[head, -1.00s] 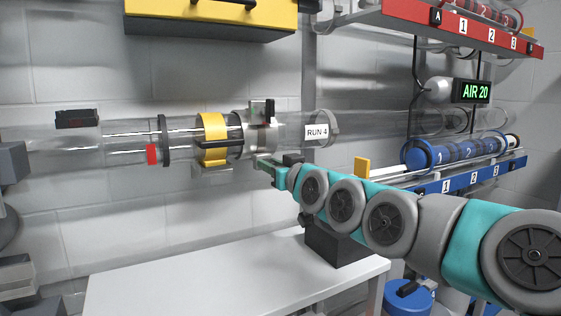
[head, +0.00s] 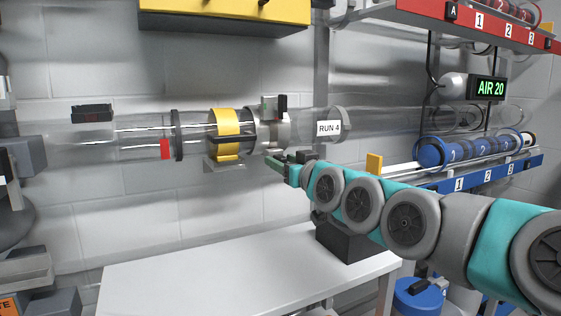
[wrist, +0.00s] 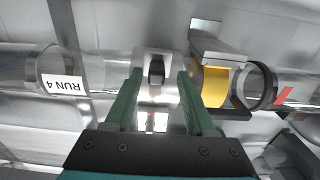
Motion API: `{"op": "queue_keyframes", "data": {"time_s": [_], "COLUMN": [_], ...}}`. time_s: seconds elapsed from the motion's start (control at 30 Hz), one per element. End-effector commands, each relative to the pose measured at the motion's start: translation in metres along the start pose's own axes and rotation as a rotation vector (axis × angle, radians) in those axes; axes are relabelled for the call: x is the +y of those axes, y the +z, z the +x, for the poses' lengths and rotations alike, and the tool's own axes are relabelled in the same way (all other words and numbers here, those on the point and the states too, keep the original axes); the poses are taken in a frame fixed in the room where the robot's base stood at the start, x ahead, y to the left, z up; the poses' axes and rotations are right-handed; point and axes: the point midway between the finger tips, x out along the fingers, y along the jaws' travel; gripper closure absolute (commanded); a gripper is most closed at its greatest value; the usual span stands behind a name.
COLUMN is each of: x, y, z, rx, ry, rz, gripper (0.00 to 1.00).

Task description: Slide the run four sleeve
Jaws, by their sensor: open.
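The clear run four tube, with its "RUN 4" label (head: 328,128), runs across the wall. A pale grey collar (head: 285,130) with a dark block on top sits around the tube left of the label. A yellow band (head: 226,147) with a dark bar is around the tube just left of the collar. I cannot tell which of these is the sleeve. My gripper (head: 277,163) is open, just below and in front of the collar. In the wrist view the collar (wrist: 165,93) shows between my open fingers (wrist: 158,78), and the yellow band (wrist: 215,88) is right of them.
A white table (head: 200,275) stands below the tube, with a dark box (head: 350,240) at its right end. A blue shelf (head: 490,174) with a blue canister (head: 470,150) is to the right. A yellow cabinet (head: 225,12) hangs above.

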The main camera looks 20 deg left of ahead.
Motion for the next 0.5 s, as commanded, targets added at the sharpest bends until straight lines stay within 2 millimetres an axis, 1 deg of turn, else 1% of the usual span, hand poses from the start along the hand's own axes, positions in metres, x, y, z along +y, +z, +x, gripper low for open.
{"op": "queue_keyframes", "data": {"time_s": [0.03, 0.17, 0.3, 0.5], "x": [0.001, 0.000, -0.001, -0.002], "y": [-0.002, 0.001, -0.001, 0.002], "z": [-0.007, -0.026, -0.046, -0.063], "rx": [0.002, -0.003, 0.000, -0.004], "ry": [0.001, -0.001, 0.000, -0.002], "rz": [0.000, 0.000, -0.001, 0.000], "gripper": [0.45, 0.45, 0.45, 0.45]}}
